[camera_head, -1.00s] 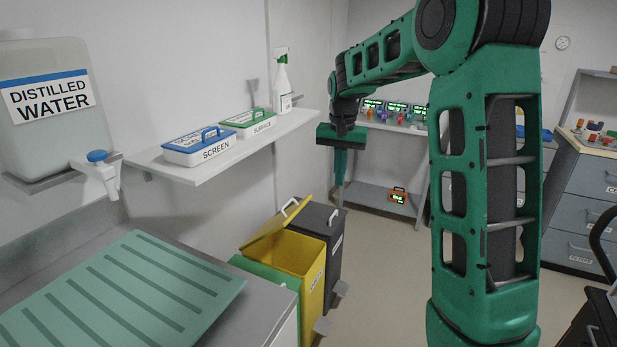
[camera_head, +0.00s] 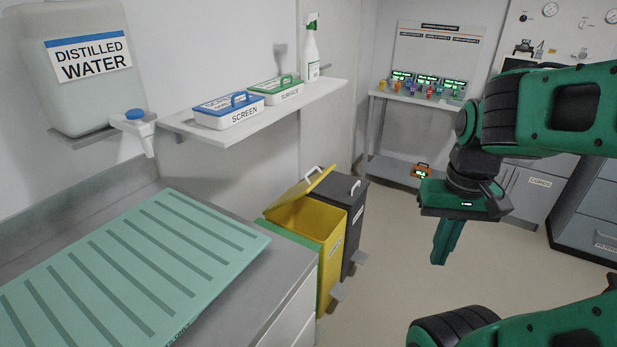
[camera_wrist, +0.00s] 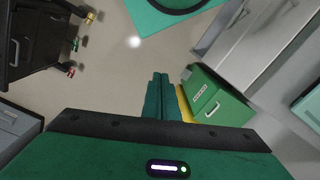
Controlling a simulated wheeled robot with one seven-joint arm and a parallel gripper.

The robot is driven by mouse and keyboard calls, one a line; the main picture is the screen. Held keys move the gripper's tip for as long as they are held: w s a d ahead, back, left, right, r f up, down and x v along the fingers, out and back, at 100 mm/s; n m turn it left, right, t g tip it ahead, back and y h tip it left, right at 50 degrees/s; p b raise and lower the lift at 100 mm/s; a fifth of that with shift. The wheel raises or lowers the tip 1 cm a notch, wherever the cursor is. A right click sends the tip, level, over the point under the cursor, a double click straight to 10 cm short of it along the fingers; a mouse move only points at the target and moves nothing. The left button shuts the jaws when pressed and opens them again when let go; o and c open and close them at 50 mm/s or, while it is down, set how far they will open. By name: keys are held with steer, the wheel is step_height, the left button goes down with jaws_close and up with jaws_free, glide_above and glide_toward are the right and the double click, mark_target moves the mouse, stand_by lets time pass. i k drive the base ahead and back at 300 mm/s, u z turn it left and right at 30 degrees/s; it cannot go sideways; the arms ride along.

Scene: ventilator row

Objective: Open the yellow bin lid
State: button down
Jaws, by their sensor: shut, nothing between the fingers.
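The yellow bin (camera_head: 310,226) stands on the floor between a green bin and a dark grey bin. Its yellow lid (camera_head: 301,192) is raised at a tilt, with a white handle at its upper edge, and the bin's mouth shows open. My gripper (camera_head: 438,262) is right of the bins in the head view, pointing down, apart from the lid, with its fingers together and nothing between them. In the wrist view the shut fingers (camera_wrist: 158,82) point away from the camera. A strip of the yellow bin (camera_wrist: 184,103) shows beside them, mostly hidden behind the gripper.
The dark grey bin (camera_head: 353,220) stands right of the yellow one. The green bin (camera_wrist: 212,100) is beside it at the counter end. A counter with a green ribbed mat (camera_head: 130,265) fills the left front. A wall shelf (camera_head: 190,128) hangs above. Floor right of the bins is clear.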

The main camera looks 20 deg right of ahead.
mark_target(303, 188)
steer(key=u, duration=1.45)
steer(key=k, duration=0.95)
steer(key=z, duration=1.5)
steer(key=i, duration=1)
steer(key=u, duration=0.05)
